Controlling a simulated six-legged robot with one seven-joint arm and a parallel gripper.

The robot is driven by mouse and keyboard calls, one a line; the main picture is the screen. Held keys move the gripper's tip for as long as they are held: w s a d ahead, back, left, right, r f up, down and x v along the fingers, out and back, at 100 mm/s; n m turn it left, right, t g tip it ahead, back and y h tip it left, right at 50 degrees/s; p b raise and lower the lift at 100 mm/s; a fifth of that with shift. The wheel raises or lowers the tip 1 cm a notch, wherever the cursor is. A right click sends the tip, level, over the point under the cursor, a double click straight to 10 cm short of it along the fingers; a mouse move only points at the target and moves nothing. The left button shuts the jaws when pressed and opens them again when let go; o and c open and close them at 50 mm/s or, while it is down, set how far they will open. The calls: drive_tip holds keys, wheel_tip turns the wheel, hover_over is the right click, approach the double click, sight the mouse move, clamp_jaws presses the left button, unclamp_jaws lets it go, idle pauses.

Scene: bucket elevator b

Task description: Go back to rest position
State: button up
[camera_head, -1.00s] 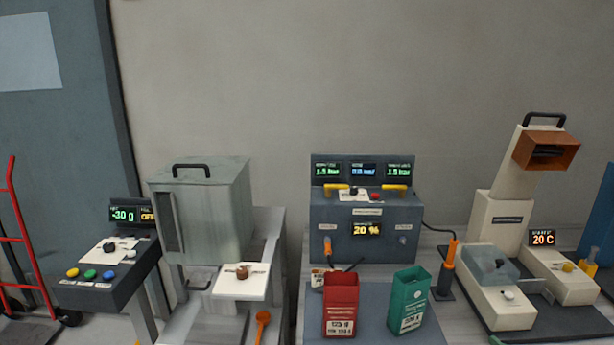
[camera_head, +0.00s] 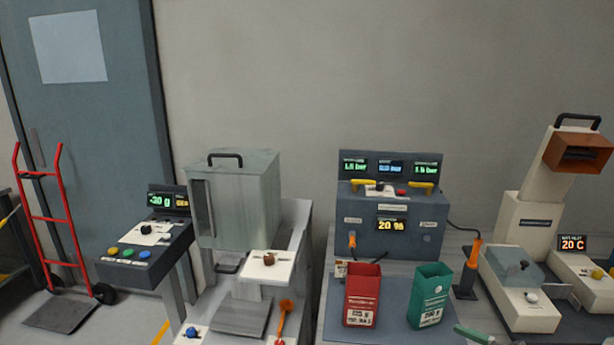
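My gripper and arm do not show in the head view. The bench holds a grey hopper machine (camera_head: 238,200) with a black top handle. A blue-grey control unit (camera_head: 390,230) stands right of it with lit displays and a yellow "20 %" readout. A red open container (camera_head: 362,296) and a green open container (camera_head: 430,297) stand upright on the mat before it. A cream machine with an orange-brown spout (camera_head: 577,152) is at the right. An orange scoop (camera_head: 284,312) lies by the hopper machine.
A scale panel (camera_head: 150,243) with coloured buttons stands at left. A red hand truck (camera_head: 58,222) leans near the grey door (camera_head: 95,130). An orange-handled probe (camera_head: 470,268) stands in a holder. Floor shows between the hand truck and the scale panel.

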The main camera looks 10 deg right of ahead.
drive_tip(key=s+a+r+n+g+h, duration=0.1)
drive_tip(key=s+a+r+n+g, duration=0.1)
drive_tip(key=a+n+g, duration=0.45)
drive_tip(key=s+a+r+n+g, duration=0.15)
drive_tip(key=a+n+g, duration=0.25)
drive_tip(key=a+n, duration=0.55)
drive_tip(key=s+a+r+n+t+h, duration=0.2)
drive_tip(key=s+a+r+n+h, duration=0.2)
drive_tip(key=n, duration=0.6)
wheel_tip(320, 180, up, 4)
drive_tip(key=a+h, duration=0.1)
drive_tip(key=h, duration=0.1)
drive_tip(key=shift+s+f+n+h, duration=0.25)
drive_tip(key=shift+s+n+h, duration=0.05)
